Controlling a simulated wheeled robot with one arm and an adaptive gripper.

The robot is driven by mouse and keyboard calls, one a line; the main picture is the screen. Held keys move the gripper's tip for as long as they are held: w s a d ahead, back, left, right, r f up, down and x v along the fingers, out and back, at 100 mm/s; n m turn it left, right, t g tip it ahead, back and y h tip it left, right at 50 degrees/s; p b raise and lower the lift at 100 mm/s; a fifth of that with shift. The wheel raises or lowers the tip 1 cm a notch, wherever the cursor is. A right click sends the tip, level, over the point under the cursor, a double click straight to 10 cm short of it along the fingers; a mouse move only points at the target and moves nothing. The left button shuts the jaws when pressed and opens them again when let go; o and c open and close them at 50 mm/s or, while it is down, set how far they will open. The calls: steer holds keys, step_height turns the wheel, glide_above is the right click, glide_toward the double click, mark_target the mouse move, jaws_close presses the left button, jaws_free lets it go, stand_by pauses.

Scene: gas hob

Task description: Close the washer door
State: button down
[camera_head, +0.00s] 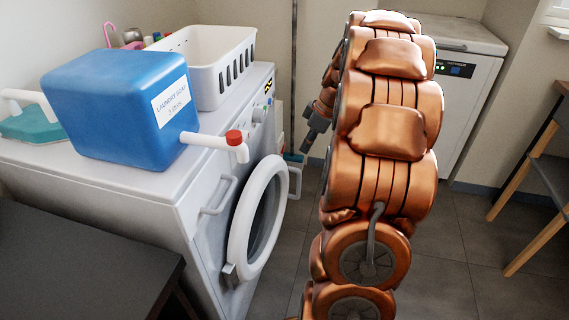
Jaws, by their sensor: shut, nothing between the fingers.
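The white washer (110,185) stands at the left, with its front facing right. Its round white-rimmed door (236,245) stands out from the front panel and looks at least partly open; the exact angle is hard to tell. Dark glass or a dark opening shows inside the rim. My gripper (307,147) is small and partly hidden behind my copper-coloured arm. It points down and is shut and empty, to the right of the washer's far front end. It appears apart from the door.
A blue laundry soap container (110,105) with a red-capped spout overhangs the washer's front edge. A white basket (205,70) stands behind it. A white appliance (470,70) is at the back, a wooden-legged stool (530,190) at the right, and a dark surface (75,265) at lower left.

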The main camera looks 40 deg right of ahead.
mark_target(276, 158)
steer(key=d+f, duration=0.2)
steer(key=d, duration=0.2)
steer(key=w+a+f+b, duration=0.3)
steer(key=w+f, duration=0.4)
steer(key=f, duration=0.1)
steer(key=shift+w+a+f+t, duration=0.15)
steer(key=shift+a+f+t, duration=0.15)
steer(key=shift+f, duration=0.05)
steer(key=w, duration=0.1)
steer(key=w+a+n, duration=0.1)
steer(key=w, duration=0.1)
steer(key=shift+w+a+b, duration=0.1)
steer(key=shift+a+b, duration=0.1)
steer(key=shift+b, duration=0.1)
steer(key=shift+w+a+n, duration=0.3)
steer(key=shift+w+n, duration=0.1)
